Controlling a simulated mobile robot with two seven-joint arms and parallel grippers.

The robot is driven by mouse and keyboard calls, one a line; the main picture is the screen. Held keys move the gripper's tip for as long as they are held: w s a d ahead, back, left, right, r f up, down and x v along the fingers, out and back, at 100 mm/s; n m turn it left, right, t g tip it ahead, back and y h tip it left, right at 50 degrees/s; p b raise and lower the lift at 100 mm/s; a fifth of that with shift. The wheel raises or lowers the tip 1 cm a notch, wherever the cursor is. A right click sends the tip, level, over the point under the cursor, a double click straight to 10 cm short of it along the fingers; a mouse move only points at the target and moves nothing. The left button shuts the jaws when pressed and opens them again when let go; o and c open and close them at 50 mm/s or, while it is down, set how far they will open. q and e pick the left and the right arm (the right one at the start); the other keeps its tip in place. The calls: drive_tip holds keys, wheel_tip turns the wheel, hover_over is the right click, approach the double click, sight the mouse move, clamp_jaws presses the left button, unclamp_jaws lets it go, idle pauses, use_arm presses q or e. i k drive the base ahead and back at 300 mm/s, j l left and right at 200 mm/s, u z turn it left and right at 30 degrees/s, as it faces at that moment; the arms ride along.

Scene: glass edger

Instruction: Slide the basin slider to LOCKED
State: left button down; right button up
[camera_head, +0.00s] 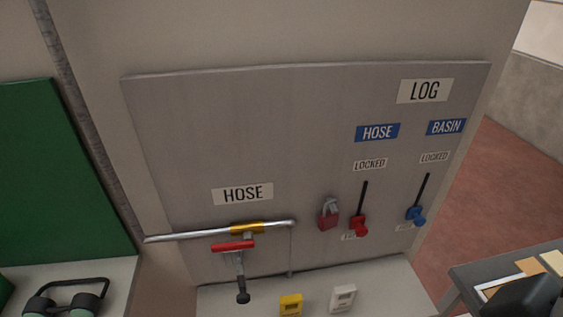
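The basin slider is a blue knob (416,215) at the lower end of a slanting black slot (424,192) on the grey panel. The blue BASIN label (446,127) is above it. A small LOCKED label (434,157) sits at the slot's upper end, well above the knob. A small label below the knob is partly covered and unreadable. Neither of my grippers can be made out in the head view, and nothing touches the slider.
Left of it, a red hose slider (359,226) sits low in its slot, beside a red padlock (328,214). A silver pipe with a red-handled valve (233,247) crosses the lower left. Yellow (291,305) and white (343,298) tags lie below. A table (466,281) stands lower right.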

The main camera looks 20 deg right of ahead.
sight(414, 213)
drive_tip(key=k+z, duration=0.15)
drive_tip(key=z, duration=0.7)
